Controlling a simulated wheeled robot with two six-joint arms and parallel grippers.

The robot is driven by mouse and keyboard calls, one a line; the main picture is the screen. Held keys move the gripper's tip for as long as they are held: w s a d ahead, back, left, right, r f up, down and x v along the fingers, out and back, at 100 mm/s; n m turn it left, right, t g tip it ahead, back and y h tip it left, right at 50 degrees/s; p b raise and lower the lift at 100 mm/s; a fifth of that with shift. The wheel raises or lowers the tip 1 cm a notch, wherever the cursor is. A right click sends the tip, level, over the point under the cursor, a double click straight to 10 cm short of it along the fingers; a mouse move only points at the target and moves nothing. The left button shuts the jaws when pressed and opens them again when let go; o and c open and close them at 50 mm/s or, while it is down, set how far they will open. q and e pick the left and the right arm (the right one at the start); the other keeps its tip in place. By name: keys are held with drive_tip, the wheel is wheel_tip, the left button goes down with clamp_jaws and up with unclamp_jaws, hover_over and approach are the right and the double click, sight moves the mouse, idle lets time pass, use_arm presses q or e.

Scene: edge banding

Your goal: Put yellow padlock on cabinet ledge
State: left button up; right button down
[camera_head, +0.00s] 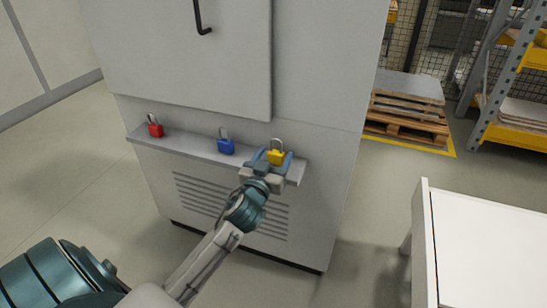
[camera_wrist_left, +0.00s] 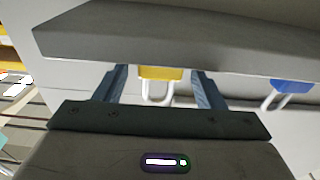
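The yellow padlock (camera_head: 275,157) is upright at the right end of the grey cabinet ledge (camera_head: 185,146), shackle up. The wrist view is upside down; there the yellow padlock (camera_wrist_left: 160,73) meets the ledge (camera_wrist_left: 160,40) with its body, and its shackle points down in the picture. My left gripper (camera_head: 274,158) is at the ledge, its fingers on either side of the padlock. In the wrist view a narrow gap shows between the padlock and each finger of my left gripper (camera_wrist_left: 160,80), so it is open. My right gripper is not in view.
A blue padlock (camera_head: 226,146) stands mid-ledge and a red padlock (camera_head: 155,130) at its left end. The grey cabinet (camera_head: 330,100) rises behind the ledge. A white table (camera_head: 490,250) is at lower right, and wooden pallets (camera_head: 400,115) lie behind. Floor is clear between cabinet and table.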

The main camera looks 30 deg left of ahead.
use_arm(q)
drive_tip(key=shift+r, duration=0.1)
drive_tip(key=shift+r, duration=0.1)
drive_tip(key=shift+s+d+f, duration=0.15)
drive_tip(key=shift+s, duration=0.25)
drive_tip(key=shift+s+d+f, duration=0.1)
drive_tip(key=shift+s+f, duration=0.05)
drive_tip(key=shift+s, duration=0.25)
drive_tip(key=r+v, duration=0.1)
drive_tip(key=v, duration=0.8)
drive_tip(key=s+d+r+m+t+h, duration=0.4)
drive_tip(key=s+d+r+t+h, duration=0.2)
drive_tip(key=s+d+r+t, duration=0.1)
drive_tip(key=shift+s+d+r+h+b, duration=0.4)
drive_tip(key=shift+s+d+r, duration=0.4)
drive_tip(key=shift+s+d, duration=0.6)
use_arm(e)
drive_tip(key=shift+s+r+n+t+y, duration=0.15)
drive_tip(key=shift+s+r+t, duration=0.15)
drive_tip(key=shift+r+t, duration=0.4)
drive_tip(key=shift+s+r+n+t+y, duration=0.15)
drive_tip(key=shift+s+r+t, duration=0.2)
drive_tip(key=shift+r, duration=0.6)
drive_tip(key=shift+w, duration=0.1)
